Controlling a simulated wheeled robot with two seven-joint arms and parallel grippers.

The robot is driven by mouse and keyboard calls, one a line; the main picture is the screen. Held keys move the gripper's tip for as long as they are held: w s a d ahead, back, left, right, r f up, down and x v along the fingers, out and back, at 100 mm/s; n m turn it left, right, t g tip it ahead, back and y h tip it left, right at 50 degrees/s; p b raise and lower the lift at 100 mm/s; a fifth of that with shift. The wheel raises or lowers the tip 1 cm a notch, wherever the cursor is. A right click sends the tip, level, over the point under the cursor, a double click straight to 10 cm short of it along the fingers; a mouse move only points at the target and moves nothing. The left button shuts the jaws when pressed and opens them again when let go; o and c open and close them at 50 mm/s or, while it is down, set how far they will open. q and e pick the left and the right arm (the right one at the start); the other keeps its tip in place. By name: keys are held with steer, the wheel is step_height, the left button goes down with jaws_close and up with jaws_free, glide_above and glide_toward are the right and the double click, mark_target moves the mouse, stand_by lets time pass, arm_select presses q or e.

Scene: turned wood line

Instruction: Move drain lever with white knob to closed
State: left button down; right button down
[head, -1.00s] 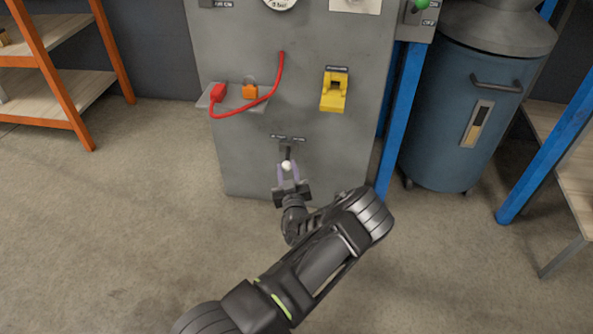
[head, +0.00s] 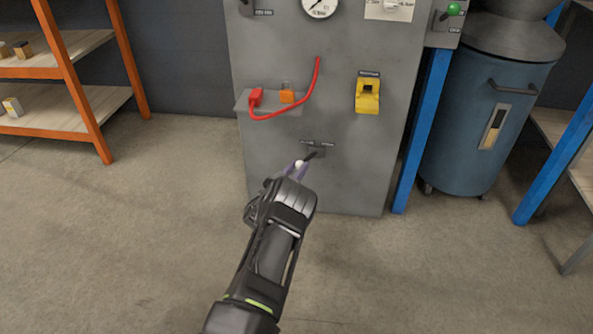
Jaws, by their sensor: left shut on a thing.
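The drain lever (head: 311,156) is a short dark handle low on the front of the grey cabinet (head: 345,185). Its white knob (head: 299,163) points down and to the left of the pivot. A small label above the lever is too small to read. My left gripper (head: 298,167) reaches up from below and is shut on the white knob, with its purplish fingers around it. My forearm hides the lower part of the gripper. My right gripper is not in view.
Above the lever are a small shelf (head: 268,108) with a red cable (head: 314,85) and orange padlock (head: 287,96), and a yellow device (head: 367,97). A blue post (head: 421,130) and blue drum (head: 474,120) stand right. An orange-framed rack (head: 85,95) stands left. Floor in front is clear.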

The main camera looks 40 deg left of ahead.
arm_select(q)
steer(key=shift+a+r, duration=0.15)
steer(key=shift+a, duration=0.05)
steer(key=c, duration=1.1)
jaws_free()
steer(key=shift+o, duration=0.2)
steer(key=shift+d, duration=0.1)
